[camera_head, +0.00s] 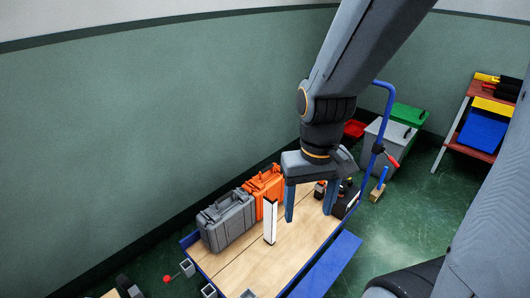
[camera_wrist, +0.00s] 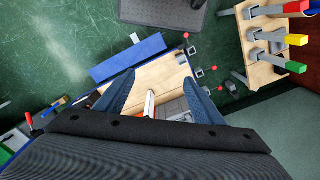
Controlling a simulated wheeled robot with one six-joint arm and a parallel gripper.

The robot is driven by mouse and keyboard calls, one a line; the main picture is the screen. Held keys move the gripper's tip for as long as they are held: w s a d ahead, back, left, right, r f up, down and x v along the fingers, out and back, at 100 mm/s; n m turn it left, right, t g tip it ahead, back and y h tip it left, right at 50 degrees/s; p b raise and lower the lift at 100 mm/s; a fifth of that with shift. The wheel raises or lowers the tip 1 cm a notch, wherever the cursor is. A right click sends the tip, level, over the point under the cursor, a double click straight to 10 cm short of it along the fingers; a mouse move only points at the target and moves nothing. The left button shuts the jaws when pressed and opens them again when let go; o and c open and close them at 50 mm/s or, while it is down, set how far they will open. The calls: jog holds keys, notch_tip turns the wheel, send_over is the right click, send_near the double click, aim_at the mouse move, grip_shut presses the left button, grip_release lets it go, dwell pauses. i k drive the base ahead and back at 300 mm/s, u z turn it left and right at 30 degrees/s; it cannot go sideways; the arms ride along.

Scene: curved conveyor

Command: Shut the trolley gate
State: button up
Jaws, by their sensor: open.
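The trolley (camera_head: 223,274) has a light wooden deck and a blue edge. A long blue side panel (camera_head: 328,266), which looks like the gate, lies folded outward along the deck's right long side. In the wrist view the gate (camera_wrist: 127,57) lies beyond the deck (camera_wrist: 160,74), at the upper left. My gripper (camera_head: 308,215) is above the deck, pointing down, with its two blue fingers apart and nothing between them that I can tell. It is apart from the gate. The fingers also show in the wrist view (camera_wrist: 160,92).
A grey case (camera_head: 227,222) and an orange case (camera_head: 264,186) stand on the deck's left side. A white upright piece (camera_head: 270,222) stands near my gripper. Dark items (camera_head: 346,198) sit at the far end. Green floor (camera_head: 400,235) is clear right of the gate.

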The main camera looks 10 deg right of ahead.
aim_at(320, 279)
jog(key=u, duration=0.5)
jog(key=k, duration=1.15)
jog(key=z, duration=0.35)
jog(key=i, duration=0.8)
jog(key=z, duration=0.8)
